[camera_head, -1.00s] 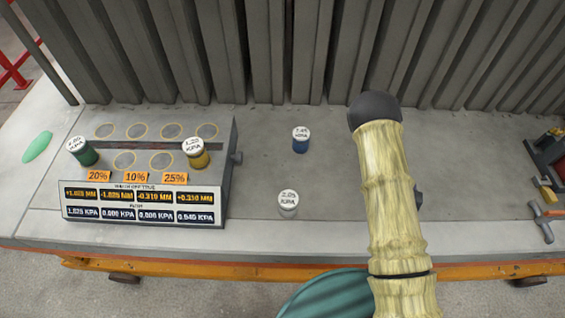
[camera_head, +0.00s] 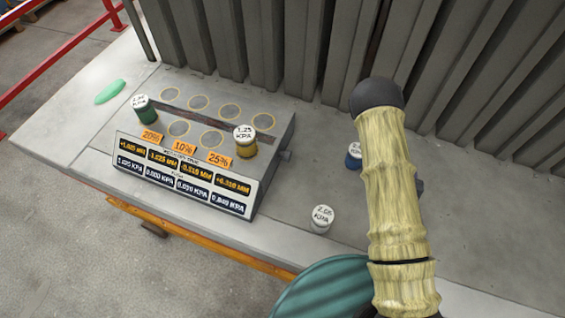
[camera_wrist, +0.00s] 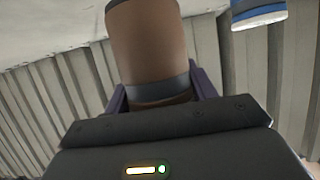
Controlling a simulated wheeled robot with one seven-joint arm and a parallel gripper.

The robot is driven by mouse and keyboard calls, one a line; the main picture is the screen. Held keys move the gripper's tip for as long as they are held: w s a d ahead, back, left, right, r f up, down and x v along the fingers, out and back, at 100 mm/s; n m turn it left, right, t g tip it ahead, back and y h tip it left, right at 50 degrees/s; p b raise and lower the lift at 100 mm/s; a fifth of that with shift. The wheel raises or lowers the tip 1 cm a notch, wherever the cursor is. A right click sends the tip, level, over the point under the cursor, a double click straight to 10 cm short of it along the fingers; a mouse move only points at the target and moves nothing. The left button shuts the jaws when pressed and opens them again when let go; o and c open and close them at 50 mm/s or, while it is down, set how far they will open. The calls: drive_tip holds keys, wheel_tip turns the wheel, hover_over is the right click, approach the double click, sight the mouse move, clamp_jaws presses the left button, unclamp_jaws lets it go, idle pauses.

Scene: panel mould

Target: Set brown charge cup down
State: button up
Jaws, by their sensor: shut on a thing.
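The brown charge cup (camera_wrist: 150,45) fills the upper middle of the wrist view, with a grey band near its lower end. My gripper (camera_wrist: 160,94) is shut on it, one dark finger on each side.
A grey block (camera_head: 272,166) with round sockets carries a green cup (camera_head: 145,115) and a yellow cup (camera_head: 245,149). A white-topped cup (camera_head: 321,218) and a partly hidden blue cup (camera_head: 354,160) stand right of it. The blue cup also shows in the wrist view (camera_wrist: 258,16). Ribbed grey panels (camera_head: 290,45) rise behind.

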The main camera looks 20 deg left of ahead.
drive_tip(key=shift+w+a, duration=0.2)
drive_tip(key=shift+w, duration=0.25)
drive_tip(key=shift+s, duration=0.25)
drive_tip(key=shift+r, duration=0.1)
drive_tip(key=shift+w+a+b, duration=0.1)
drive_tip(key=shift+w+b, duration=0.1)
drive_tip(key=shift+b, duration=0.1)
drive_tip(key=w+d+r+m+g+h+b, duration=0.1)
drive_tip(key=w+r+m+g+h+b, duration=0.3)
drive_tip(key=m+h+b, duration=0.5)
drive_tip(key=w+b, duration=0.2)
drive_tip(key=b, duration=0.3)
drive_tip(key=shift+w+d+h, duration=0.2)
drive_tip(key=shift+d+h, duration=0.1)
drive_tip(key=shift+f, duration=0.15)
wheel_tip(320, 180, down, 6)
drive_tip(key=shift+b, duration=0.3)
